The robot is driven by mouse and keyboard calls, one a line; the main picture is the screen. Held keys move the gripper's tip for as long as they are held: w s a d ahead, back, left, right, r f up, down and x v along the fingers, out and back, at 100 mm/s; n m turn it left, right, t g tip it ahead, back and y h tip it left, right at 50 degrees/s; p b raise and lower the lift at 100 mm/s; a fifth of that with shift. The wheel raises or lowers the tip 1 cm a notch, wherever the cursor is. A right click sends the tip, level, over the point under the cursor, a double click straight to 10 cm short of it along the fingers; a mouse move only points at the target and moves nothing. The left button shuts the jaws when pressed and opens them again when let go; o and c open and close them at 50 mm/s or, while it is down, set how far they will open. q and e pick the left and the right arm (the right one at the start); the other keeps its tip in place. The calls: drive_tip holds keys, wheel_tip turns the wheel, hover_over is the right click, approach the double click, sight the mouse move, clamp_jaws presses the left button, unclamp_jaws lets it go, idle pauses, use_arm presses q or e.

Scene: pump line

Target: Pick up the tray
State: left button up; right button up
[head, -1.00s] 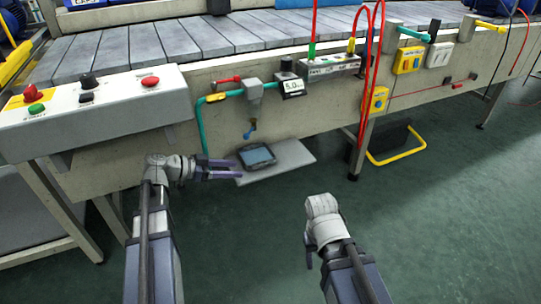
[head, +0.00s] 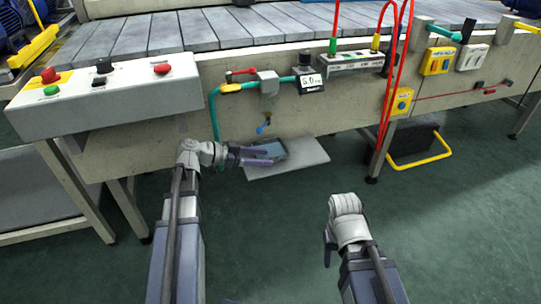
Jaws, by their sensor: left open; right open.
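The tray (head: 277,148) is small, dark-rimmed and bluish inside. It lies on a light grey shelf (head: 302,160) under the conveyor's side panel. My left gripper (head: 270,156) points right, with its purple fingers apart and empty. Its fingertips overlap the tray's left part in the picture; I cannot tell whether they touch it, and they hide some of it. My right gripper (head: 329,251) hangs low over the green floor, away from the tray. Its fingers are mostly hidden behind its wrist; it is open and nothing shows in it.
A blue-tipped valve outlet (head: 263,127) hangs just above the tray. A teal pipe (head: 214,118) runs down close to my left gripper. A control box (head: 108,92) juts out at left. Red hoses (head: 386,120) hang to the right of the shelf. The floor in front is clear.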

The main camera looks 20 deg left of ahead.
sight(273, 158)
use_arm(q)
drive_tip(key=x, duration=0.1)
drive_tip(key=b+x, duration=0.1)
drive_tip(key=x, duration=0.1)
drive_tip(key=b+x, duration=0.1)
drive_tip(key=shift+w+f, duration=0.35)
drive_tip(key=shift+f, duration=0.1)
drive_tip(key=shift+w+d, duration=0.1)
drive_tip(key=shift+d, duration=0.15)
clamp_jaws()
